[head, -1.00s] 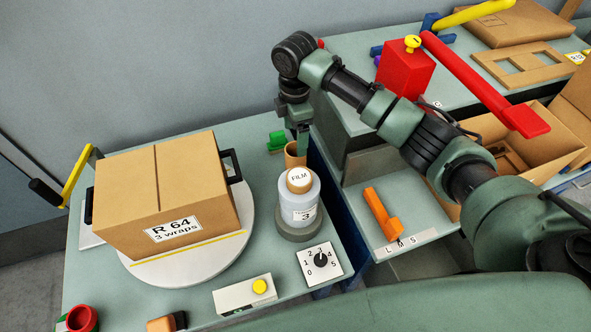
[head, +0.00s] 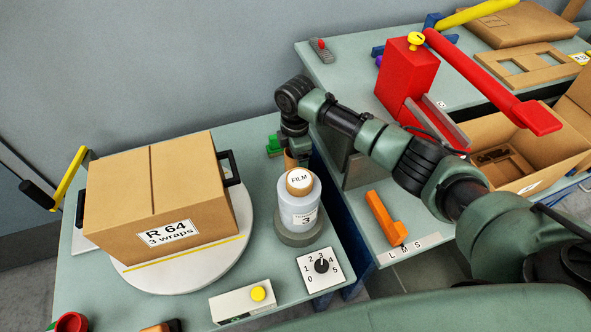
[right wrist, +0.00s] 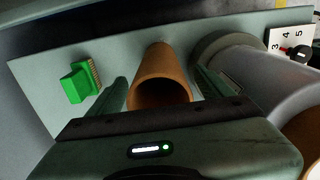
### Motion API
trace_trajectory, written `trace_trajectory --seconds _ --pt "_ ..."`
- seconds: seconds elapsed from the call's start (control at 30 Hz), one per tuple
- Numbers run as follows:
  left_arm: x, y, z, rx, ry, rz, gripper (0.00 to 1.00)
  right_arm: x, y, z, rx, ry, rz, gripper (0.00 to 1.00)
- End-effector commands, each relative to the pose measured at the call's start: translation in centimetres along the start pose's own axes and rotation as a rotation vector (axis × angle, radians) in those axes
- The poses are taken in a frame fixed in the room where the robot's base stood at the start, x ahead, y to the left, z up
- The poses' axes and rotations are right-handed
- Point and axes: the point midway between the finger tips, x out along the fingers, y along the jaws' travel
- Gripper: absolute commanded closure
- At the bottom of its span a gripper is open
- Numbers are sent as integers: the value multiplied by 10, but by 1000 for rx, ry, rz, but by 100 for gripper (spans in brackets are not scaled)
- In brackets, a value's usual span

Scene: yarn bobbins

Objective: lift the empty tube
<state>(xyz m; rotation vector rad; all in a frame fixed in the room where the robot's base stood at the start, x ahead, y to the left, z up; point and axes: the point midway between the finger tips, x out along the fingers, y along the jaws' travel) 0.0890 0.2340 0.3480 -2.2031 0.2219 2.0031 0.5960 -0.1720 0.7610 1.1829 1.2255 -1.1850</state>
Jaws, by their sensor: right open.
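The empty tube (right wrist: 160,65) is a brown, hollow cardboard cylinder standing on the bench, its open end facing the right wrist camera. In the head view the tube (head: 291,160) shows only in part, behind the film roll and below my gripper. My right gripper (right wrist: 163,88) is open, with one finger on each side of the tube. I cannot tell whether either finger touches it. In the head view the right gripper (head: 298,149) is at the tube's top. My left gripper is not in view.
The film roll (head: 299,206) stands on a grey base close beside the tube. A large carton (head: 160,195) sits on a round white turntable (head: 190,278). A dial plate (head: 320,267) is near the bench edge.

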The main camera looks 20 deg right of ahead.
Motion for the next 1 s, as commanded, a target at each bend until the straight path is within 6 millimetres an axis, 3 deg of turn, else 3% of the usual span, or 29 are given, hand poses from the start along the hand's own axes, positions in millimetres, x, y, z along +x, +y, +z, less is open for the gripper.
trace_trajectory --seconds 0.2,0.5,0.8,1.0 --pt "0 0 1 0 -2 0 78 1 0 0 0 0 1 19" --pt "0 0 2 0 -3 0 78 0 0 0 0 0 1 100" --pt "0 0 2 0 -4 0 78 -2 1 0 0 1 2 100" --pt "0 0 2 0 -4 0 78 -20 2 0 0 2 5 100"
